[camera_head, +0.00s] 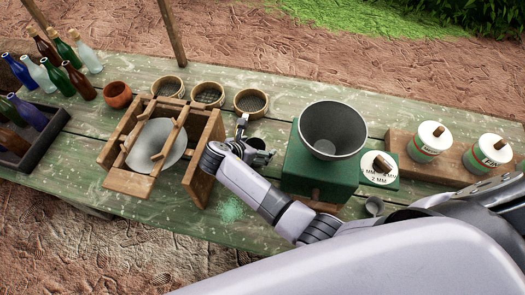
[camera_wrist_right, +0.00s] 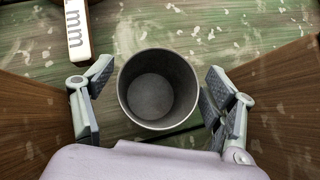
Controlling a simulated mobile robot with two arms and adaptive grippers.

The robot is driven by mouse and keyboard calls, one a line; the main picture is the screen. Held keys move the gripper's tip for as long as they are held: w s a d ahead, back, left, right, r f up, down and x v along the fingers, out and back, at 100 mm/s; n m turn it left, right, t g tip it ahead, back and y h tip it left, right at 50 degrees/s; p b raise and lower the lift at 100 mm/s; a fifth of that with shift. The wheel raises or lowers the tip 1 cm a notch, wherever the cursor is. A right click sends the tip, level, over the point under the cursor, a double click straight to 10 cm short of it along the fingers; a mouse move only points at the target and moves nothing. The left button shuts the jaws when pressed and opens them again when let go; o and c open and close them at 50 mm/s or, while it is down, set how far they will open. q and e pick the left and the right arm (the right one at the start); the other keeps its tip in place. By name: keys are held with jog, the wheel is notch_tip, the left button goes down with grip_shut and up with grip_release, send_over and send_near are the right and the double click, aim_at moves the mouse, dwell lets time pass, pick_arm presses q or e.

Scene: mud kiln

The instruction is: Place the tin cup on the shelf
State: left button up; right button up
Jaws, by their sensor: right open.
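The tin cup (camera_wrist_right: 158,88) is a grey, empty, open-topped cup standing upright on the worn green table in the right wrist view. My right gripper (camera_head: 254,143) is open, with its fingers on either side of the cup in the wrist view; a gap shows at each side. In the head view the gripper is low over the table between a wooden frame (camera_head: 199,170) and a green box (camera_head: 300,176); I cannot make out the cup there. A raised wooden board (camera_head: 407,145) at the right may be the shelf. My left gripper is not in view.
A large grey bucket (camera_head: 333,128) sits on the green box. Labelled white cans (camera_head: 433,137) stand on the board. Several round sieves (camera_head: 251,102) and a clay pot (camera_head: 117,94) are behind; bottles are at the left. Wooden surfaces (camera_wrist_right: 290,100) flank the gripper in the wrist view.

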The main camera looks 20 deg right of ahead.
jog(key=shift+f, duration=0.1)
jog(key=shift+a, duration=0.15)
jog(key=shift+s+a+r, duration=0.15)
jog(key=shift+a+r, duration=0.1)
jog(key=shift+a, duration=0.05)
jog(key=c, duration=0.3)
jog(key=shift+d, duration=0.1)
jog(key=shift+c, duration=0.7)
jog(key=shift+d+f, duration=0.1)
jog(key=shift+c, duration=1.2)
jog(key=c, duration=0.4)
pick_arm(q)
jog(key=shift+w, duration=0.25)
pick_arm(e)
jog(key=c, duration=0.3)
